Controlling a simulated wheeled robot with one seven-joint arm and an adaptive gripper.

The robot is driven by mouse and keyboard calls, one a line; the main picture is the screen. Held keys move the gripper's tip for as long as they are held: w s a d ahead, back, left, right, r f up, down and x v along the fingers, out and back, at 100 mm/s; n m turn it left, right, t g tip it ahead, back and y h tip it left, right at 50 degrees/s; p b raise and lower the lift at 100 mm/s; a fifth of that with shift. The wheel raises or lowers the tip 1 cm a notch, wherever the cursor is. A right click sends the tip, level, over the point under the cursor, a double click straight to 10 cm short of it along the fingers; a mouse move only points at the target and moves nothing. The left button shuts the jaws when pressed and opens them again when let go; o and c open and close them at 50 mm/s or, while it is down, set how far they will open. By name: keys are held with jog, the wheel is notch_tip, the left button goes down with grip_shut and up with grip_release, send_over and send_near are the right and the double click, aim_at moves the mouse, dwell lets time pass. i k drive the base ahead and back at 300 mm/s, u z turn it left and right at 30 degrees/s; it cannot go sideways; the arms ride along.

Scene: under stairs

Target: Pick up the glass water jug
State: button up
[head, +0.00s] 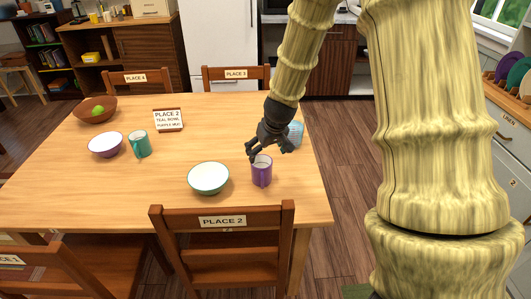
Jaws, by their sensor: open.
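A light-blue, see-through vessel (296,133) stands near the right edge of the wooden table; it may be the glass water jug. My gripper hides its left part, and no handle can be made out. My gripper (254,153) is dark, open and points down over the table. It is in front of and left of the blue vessel in the picture, with its fingertips at the rim of a purple mug (262,173). I cannot tell whether it touches the mug. Nothing shows held between the fingers.
The table (200,118) also holds a white-and-teal bowl (209,178), a purple bowl (105,145), a teal mug (138,144), a wooden bowl (95,109) with green fruit and a sign (168,120). Chairs, including one labelled PLACE 2 (222,221), surround it. The table's centre is clear.

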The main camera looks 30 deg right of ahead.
aim_at(296, 126)
jog(key=z, duration=1.3)
